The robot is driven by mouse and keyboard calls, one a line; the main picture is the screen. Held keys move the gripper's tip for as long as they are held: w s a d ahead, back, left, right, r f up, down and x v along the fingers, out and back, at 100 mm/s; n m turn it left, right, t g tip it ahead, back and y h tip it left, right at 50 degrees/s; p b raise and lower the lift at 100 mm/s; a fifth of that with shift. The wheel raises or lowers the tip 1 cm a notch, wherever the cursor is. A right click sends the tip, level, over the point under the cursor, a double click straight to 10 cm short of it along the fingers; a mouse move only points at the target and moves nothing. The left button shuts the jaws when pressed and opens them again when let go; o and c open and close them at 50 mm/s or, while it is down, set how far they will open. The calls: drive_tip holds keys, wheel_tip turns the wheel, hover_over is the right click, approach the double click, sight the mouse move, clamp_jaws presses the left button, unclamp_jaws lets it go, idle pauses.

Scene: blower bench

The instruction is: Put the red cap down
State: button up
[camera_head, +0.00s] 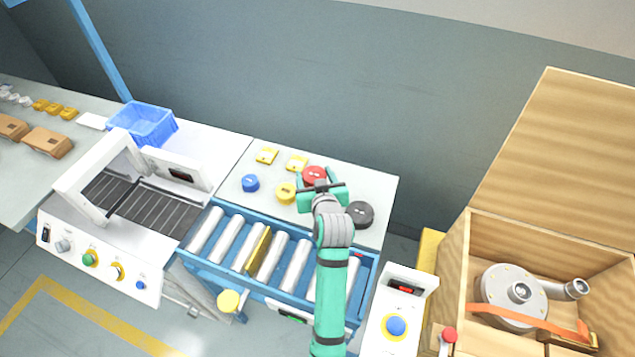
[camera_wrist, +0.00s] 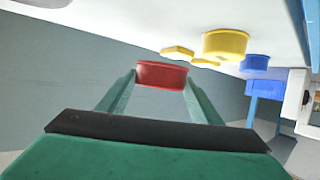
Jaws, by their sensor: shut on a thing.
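The red cap (camera_head: 314,174) is at the tips of my gripper (camera_head: 321,186), over the right part of the pale table. In the wrist view the red cap (camera_wrist: 161,75) sits between the two green fingers, which are shut on it. That view looks upside down, with the table top along its upper side. A gap seems to show between the cap and the table, so it appears held above; the exact height I cannot tell.
A yellow cap (camera_head: 286,193) and a blue cap (camera_head: 250,183) stand left of my gripper. A black disc (camera_head: 360,213) lies close on its right. Two yellow pieces (camera_head: 266,155) (camera_head: 297,163) lie behind. A roller conveyor (camera_head: 296,266) runs in front.

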drive_tip(key=shift+w+d+f, duration=0.25)
drive_tip(key=shift+w+f, duration=0.15)
drive_tip(key=shift+f, duration=0.2)
drive_tip(key=shift+w+d+f, duration=0.25)
drive_tip(key=shift+w+f, duration=0.1)
drive_tip(key=shift+f, duration=0.2)
drive_tip(key=shift+w+f, duration=0.1)
drive_tip(key=shift+f, duration=1.5)
drive_tip(key=o, duration=1)
drive_tip(key=shift+f, duration=0.1)
